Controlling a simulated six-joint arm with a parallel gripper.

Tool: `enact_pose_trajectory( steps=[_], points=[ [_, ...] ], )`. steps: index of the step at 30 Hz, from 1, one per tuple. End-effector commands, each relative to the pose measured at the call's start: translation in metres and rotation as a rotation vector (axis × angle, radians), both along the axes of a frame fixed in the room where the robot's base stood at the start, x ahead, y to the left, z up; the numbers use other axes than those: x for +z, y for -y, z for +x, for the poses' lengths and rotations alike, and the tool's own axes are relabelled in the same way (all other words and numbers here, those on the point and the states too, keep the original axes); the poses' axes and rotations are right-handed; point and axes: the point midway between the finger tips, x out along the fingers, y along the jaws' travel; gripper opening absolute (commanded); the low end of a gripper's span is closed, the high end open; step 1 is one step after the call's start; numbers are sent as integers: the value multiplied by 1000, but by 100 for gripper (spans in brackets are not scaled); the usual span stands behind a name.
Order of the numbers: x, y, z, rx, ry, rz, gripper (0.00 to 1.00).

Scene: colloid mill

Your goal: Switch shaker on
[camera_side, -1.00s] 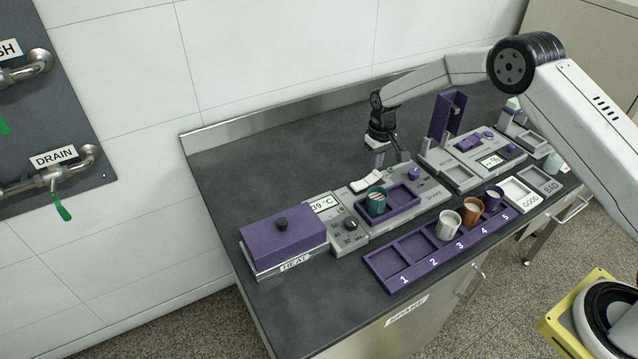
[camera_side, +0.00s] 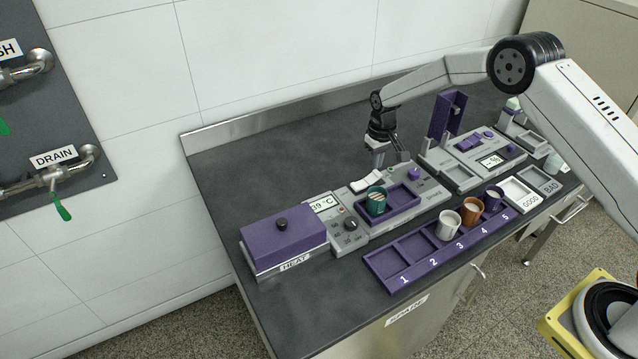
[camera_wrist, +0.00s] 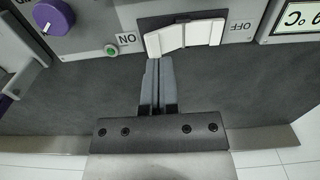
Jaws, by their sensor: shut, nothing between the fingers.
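The shaker (camera_side: 432,191) is a grey unit with a purple tray (camera_side: 404,203) holding a green cup (camera_side: 377,203). Its white rocker switch (camera_side: 366,183) lies at the back edge. In the wrist view the rocker (camera_wrist: 203,33) has ON marked at its left and OFF at its right, its two halves at an angle. A green lamp (camera_wrist: 111,50) sits beside ON. My gripper (camera_wrist: 157,62) is shut and empty, its tips at the near edge of the rocker's ON half; contact is unclear. In the side view my gripper (camera_side: 379,163) points down behind the shaker.
A heater with a purple lid (camera_side: 283,233) and a dial stands left of the shaker. A numbered purple rack (camera_side: 410,268) with several cups is in front. A unit with a raised purple lid (camera_side: 446,116) stands right. Clear bench lies behind the heater.

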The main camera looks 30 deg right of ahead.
Motion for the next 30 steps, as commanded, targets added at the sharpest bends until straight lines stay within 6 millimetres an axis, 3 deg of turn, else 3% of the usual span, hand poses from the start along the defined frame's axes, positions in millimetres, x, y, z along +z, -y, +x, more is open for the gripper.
enact_pose_trajectory(
  steps=[30],
  points=[
    [-8, 0, 0, 0, 0, 0, 0]
  ],
)
